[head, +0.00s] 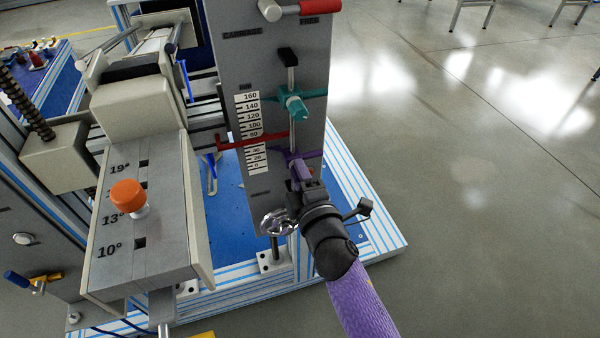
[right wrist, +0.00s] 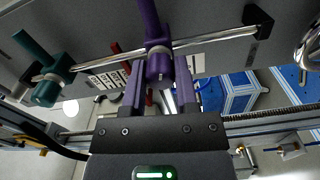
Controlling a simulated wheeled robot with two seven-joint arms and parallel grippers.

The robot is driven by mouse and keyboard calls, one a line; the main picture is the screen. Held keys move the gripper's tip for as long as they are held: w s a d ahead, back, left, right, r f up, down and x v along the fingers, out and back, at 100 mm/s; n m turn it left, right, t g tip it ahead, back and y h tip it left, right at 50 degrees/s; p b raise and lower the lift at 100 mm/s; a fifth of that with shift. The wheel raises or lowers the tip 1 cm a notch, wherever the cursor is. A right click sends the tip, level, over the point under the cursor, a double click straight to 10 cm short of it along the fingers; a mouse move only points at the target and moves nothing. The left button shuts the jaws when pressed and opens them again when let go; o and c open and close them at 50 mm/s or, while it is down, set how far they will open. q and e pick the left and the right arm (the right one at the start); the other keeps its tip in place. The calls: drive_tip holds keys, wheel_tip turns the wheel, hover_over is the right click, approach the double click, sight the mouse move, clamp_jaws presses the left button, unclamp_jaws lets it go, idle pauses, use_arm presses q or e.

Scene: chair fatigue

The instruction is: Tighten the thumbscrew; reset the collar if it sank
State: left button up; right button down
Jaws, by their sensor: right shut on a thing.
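A grey panel carries a vertical rod with a teal collar and knob (head: 293,103) high on it, beside the upper part of the printed scale (head: 252,130). A purple collar (head: 306,154) sits lower on the rod, near the low numbers. My right gripper (right wrist: 160,85) is shut on the purple thumbscrew (right wrist: 160,66), whose round end shows between the fingers in the right wrist view. In the head view the gripper hides most of this thumbscrew. The teal knob (right wrist: 47,90) also shows at the left of the right wrist view. My left gripper is out of view.
A red pointer arm (head: 255,140) crosses the scale just above the purple collar. A silver handwheel (head: 277,222) is close left of my right gripper. An angle block with an orange knob (head: 127,195) stands at left. Open floor (head: 480,190) lies to the right.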

drive_tip(key=shift+m, duration=1.1)
drive_tip(key=shift+c, duration=1.8)
unclamp_jaws()
drive_tip(key=p+v, duration=0.3)
drive_tip(key=v, duration=0.7)
